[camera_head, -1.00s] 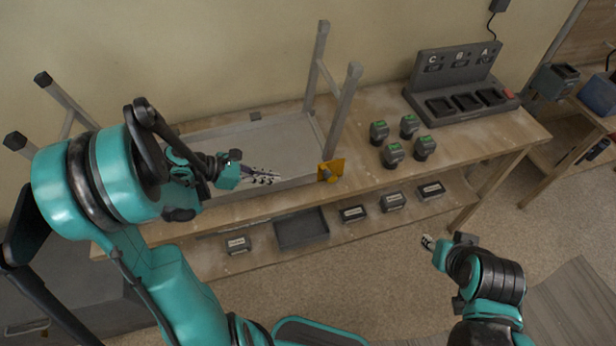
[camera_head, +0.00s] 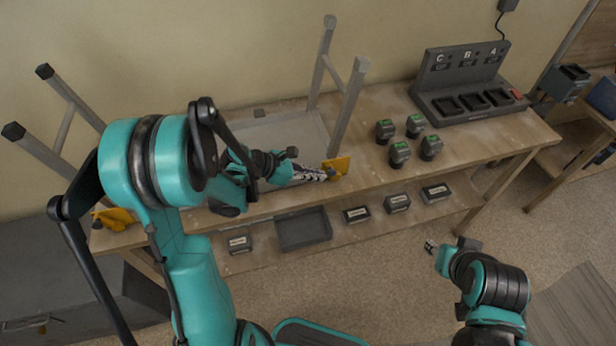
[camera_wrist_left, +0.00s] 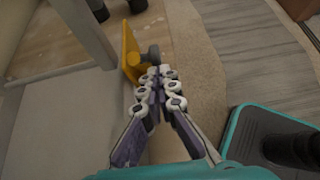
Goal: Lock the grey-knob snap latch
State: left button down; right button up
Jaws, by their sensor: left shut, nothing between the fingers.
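The snap latch, a yellow bracket (camera_head: 338,166) with a grey knob, sits at the right front corner of the upturned grey panel on the bench. In the left wrist view the yellow bracket (camera_wrist_left: 131,56) and its grey knob (camera_wrist_left: 153,54) lie just beyond my fingertips. My left gripper (camera_head: 326,174) is shut and empty, its tips at or very near the knob; I cannot tell whether they touch. It also shows in the left wrist view (camera_wrist_left: 157,76). My right gripper (camera_head: 431,246) hangs low in front of the bench; its finger state is unclear.
Another yellow bracket (camera_head: 115,218) is at the panel's left end. Grey legs (camera_head: 348,105) stand up from the panel. Several green-topped batteries (camera_head: 400,152) and a charger (camera_head: 470,100) stand to the right. A tray (camera_head: 303,230) and boxes sit on the lower shelf.

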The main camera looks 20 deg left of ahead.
aim_at(334, 171)
pick_arm(q)
jog(key=shift+r, duration=0.1)
dwell(0.3)
jog(key=shift+w+d+r+y+p, duration=0.1)
jog(key=shift+d+r+y+p, duration=0.15)
jog(key=shift+p, duration=0.3)
jog(key=shift+w+d+r+g+y+p, duration=0.15)
jog(key=shift+d+g+y+p, duration=0.1)
jog(key=shift+g+p, duration=0.15)
jog(key=shift+w+d+r+y+p, duration=0.25)
jog(key=shift+r+y+p, duration=0.2)
jog(key=shift+p, duration=0.3)
jog(key=shift+w+d+r+g+y+p, duration=0.25)
jog(key=shift+d+g+y+p, duration=0.2)
jog(key=shift+y+p, duration=0.1)
jog(key=shift+w+d+r+g+y+p, duration=0.2)
jog(key=shift+d+g+y+p, duration=0.2)
jog(key=shift+g+p, duration=0.1)
jog(key=shift+w+d+r+g+y+p, duration=0.1)
jog(key=shift+w+d+g+y+p, duration=0.25)
jog(key=shift+w+d+g+y, duration=0.5)
jog(key=shift+w+d+y, duration=0.25)
jog(key=shift+d+y, duration=0.35)
